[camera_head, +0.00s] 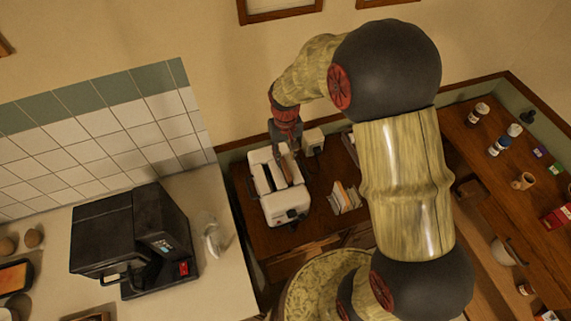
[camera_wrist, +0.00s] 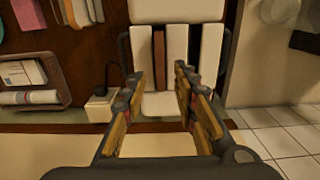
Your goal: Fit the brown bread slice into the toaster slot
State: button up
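The white toaster (camera_head: 286,208) stands on the brown wooden counter; it also fills the upper middle of the wrist view (camera_wrist: 177,50). The brown bread slice (camera_wrist: 158,52) shows as a narrow strip lined up in one of the two long slots. In the head view the slice (camera_head: 286,171) lies along the slot just below my gripper. The other slot (camera_wrist: 195,42) looks dark and empty. My gripper (camera_head: 287,148) is over the toaster's far end. In the wrist view its fingers (camera_wrist: 159,76) are apart with nothing held between them. How deep the slice sits is unclear.
A small white box (camera_head: 313,141) stands beside the toaster's far end, and a rack of cards or booklets (camera_head: 345,198) is to its right. A black coffee machine (camera_head: 135,240) stands on the pale counter at left. Jars and boxes line the right-hand counter.

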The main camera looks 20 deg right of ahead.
jog(key=s+r+t, duration=0.1)
jog(key=s+r, duration=0.3)
jog(key=r, duration=0.6)
jog(key=s+r+t, duration=0.2)
jog(key=s+r, duration=0.2)
jog(key=r, duration=0.5)
jog(key=s+r+t, duration=0.2)
jog(key=s+r, duration=0.5)
jog(key=s, duration=0.6)
jog(key=shift+s+r+t, duration=0.2)
jog(key=shift+s+t, duration=0.05)
jog(key=shift+t, duration=0.05)
jog(key=shift+f+b, duration=0.1)
jog(key=shift+b, duration=0.25)
notch_tip(320, 180, down, 23)
jog(key=b, duration=2.2)
jog(key=shift+b, duration=0.4)
